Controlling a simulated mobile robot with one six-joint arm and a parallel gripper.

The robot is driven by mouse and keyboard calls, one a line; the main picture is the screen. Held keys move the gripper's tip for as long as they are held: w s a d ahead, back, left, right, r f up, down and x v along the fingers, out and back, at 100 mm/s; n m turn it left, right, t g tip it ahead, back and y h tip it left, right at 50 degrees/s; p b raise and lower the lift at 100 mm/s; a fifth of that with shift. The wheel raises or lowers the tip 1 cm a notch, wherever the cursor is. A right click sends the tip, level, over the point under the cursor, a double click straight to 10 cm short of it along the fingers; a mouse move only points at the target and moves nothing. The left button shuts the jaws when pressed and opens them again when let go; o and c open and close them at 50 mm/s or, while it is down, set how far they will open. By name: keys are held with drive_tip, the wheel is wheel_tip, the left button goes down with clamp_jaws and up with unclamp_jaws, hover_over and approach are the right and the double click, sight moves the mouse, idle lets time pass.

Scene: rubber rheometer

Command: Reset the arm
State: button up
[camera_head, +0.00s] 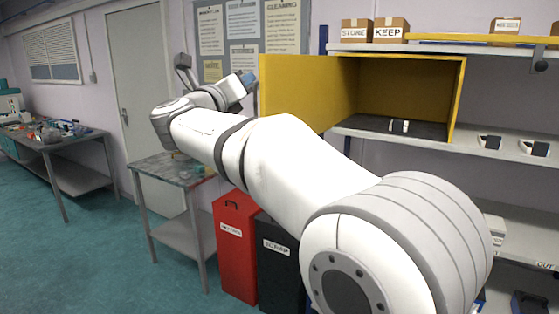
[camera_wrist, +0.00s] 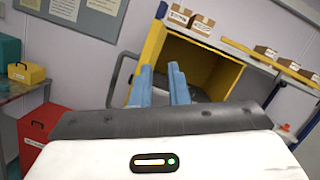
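My arm stretches across the head view from the lower right to the upper left. My gripper (camera_head: 248,80) is at its far end, in front of the wall posters and left of the open yellow cabinet door (camera_head: 300,92). In the wrist view, the two blue fingers of my gripper (camera_wrist: 161,70) stand apart with nothing seen between them. The yellow cabinet (camera_wrist: 190,45) lies beyond the fingers, tilted in that view.
A small black-and-white item (camera_head: 398,126) lies inside the cabinet. Similar items sit on the shelf (camera_head: 460,148) to the right. Below my arm stand a side table (camera_head: 165,168), a red bin (camera_head: 232,262) and a black scrap bin (camera_head: 277,268). The floor at left is clear.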

drive_tip(key=s+d+f+n+g+y, duration=0.2)
drive_tip(key=s+d+f+n+y, duration=0.2)
drive_tip(key=f+n, duration=0.45)
drive_tip(key=s+d+f+n+g+y, duration=0.35)
drive_tip(key=f+n, duration=0.25)
drive_tip(key=n, duration=0.5)
drive_tip(key=s+d+f+n+g+y, duration=0.1)
drive_tip(key=s+d+f+n+y, duration=0.35)
drive_tip(key=f+n, duration=0.4)
drive_tip(key=s+d+f+n+g+h, duration=0.1)
drive_tip(key=s+d+f+n+g, duration=0.2)
drive_tip(key=s+f, duration=0.5)
drive_tip(key=s+d+f+n+g+h, duration=0.2)
drive_tip(key=s+d+f+n+g, duration=0.2)
drive_tip(key=s, duration=0.8)
drive_tip(key=d+f+g, duration=0.2)
drive_tip(key=d+f, duration=0.1)
drive_tip(key=d, duration=0.1)
drive_tip(key=shift+s+f+n+h, duration=0.3)
drive_tip(key=shift+s+f, duration=0.1)
